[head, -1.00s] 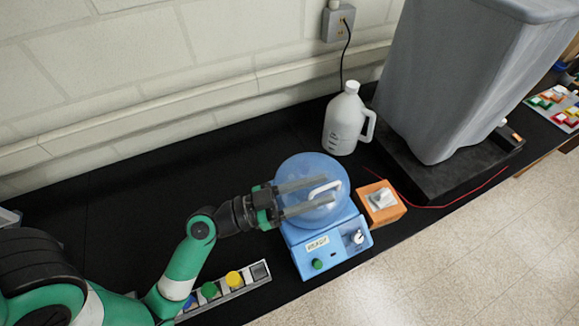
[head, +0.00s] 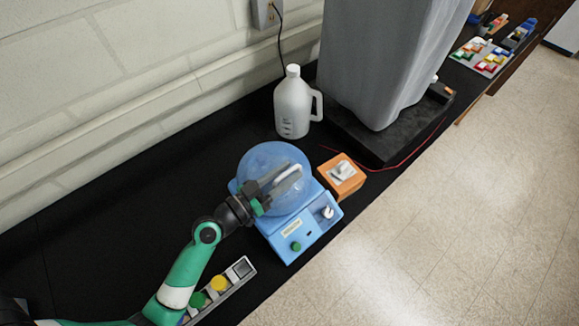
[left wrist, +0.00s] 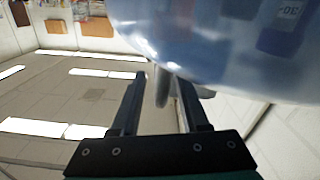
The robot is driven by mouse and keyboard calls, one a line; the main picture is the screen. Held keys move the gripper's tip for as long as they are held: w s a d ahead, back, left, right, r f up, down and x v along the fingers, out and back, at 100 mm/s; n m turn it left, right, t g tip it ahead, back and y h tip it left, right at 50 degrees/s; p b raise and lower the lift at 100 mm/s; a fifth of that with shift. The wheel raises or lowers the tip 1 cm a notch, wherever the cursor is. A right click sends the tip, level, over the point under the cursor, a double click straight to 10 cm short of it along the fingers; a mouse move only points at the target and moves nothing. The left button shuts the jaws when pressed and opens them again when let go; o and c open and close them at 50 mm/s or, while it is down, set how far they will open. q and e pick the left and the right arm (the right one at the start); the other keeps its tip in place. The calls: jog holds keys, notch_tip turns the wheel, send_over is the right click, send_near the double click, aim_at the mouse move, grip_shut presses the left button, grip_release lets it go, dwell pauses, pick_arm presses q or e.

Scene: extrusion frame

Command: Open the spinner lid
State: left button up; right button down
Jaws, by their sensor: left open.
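The spinner (head: 300,238) is a blue box with a green knob and a white dial on its front. Its round translucent blue lid (head: 262,158) lies over the top and looks shut, with a white handle (head: 289,170) on it. My left gripper (head: 288,182) is open at the lid, its fingers beside the handle. In the left wrist view the two fingers (left wrist: 158,102) are apart, with the pale handle (left wrist: 163,86) between them near the tips and the curved lid (left wrist: 215,45) above. Whether the fingers touch the handle cannot be told. My right gripper is not in view.
An orange block (head: 342,177) stands right of the spinner. A white jug (head: 293,106) stands behind it, and a big grey bin (head: 375,60) at the back right. A rack with coloured caps (head: 220,283) lies in front on the left. The black bench is clear at left.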

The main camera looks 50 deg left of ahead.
pick_arm(q)
jog(key=shift+w, duration=0.55)
grip_shut()
dwell(1.0)
